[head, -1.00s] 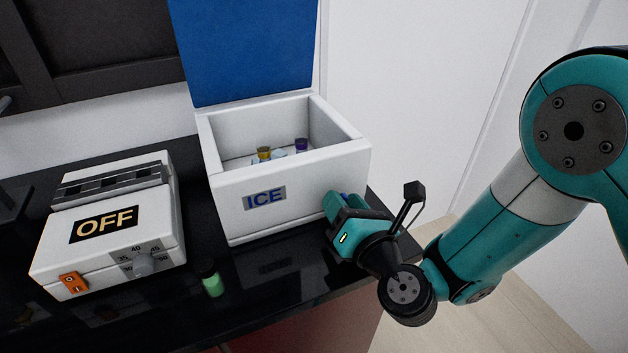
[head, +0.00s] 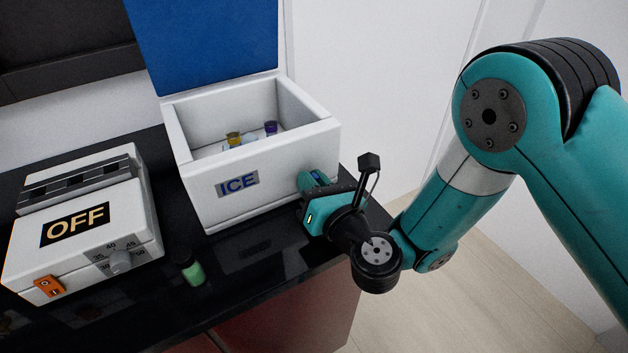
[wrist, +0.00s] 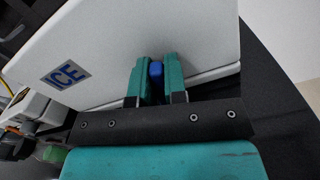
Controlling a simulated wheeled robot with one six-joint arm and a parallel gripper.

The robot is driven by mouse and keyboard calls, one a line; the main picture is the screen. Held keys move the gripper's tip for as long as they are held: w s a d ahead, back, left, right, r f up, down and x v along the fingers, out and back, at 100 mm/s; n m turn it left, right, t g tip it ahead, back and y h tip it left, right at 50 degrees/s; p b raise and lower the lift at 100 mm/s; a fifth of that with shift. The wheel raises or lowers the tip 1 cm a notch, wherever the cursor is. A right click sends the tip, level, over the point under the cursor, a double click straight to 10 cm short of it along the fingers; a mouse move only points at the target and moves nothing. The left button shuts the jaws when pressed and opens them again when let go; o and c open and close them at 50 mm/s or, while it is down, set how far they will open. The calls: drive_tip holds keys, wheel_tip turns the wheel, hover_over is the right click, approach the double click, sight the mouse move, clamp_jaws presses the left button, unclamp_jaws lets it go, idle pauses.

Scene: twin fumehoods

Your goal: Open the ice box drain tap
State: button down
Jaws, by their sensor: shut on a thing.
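The white ice box (head: 245,200) stands on the black counter with its blue lid (head: 205,45) raised. Its front carries an ICE label (head: 237,184), and vials lie in it. In the wrist view the blue drain tap (wrist: 157,69) is low on the front of the ice box (wrist: 150,30). My gripper (wrist: 156,75) is shut on the tap, with one teal finger on each side of it. In the head view my gripper (head: 315,190) is at the lower right of the box front and hides most of the tap. How far the tap is turned cannot be told.
A white heater with an OFF display (head: 75,225) stands left of the box. A small green-filled vial (head: 192,268) stands between them near the counter's front edge. The counter ends just right of my gripper, with floor (head: 440,290) beyond.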

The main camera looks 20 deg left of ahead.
drive_tip(key=n, duration=0.2)
drive_tip(key=shift+a+r+n, duration=0.1)
drive_tip(key=shift+r+n, duration=0.1)
drive_tip(key=shift+n, duration=0.1)
drive_tip(key=c, duration=1.2)
unclamp_jaws()
drive_tip(key=shift+o, duration=0.2)
drive_tip(key=shift+f, duration=0.1)
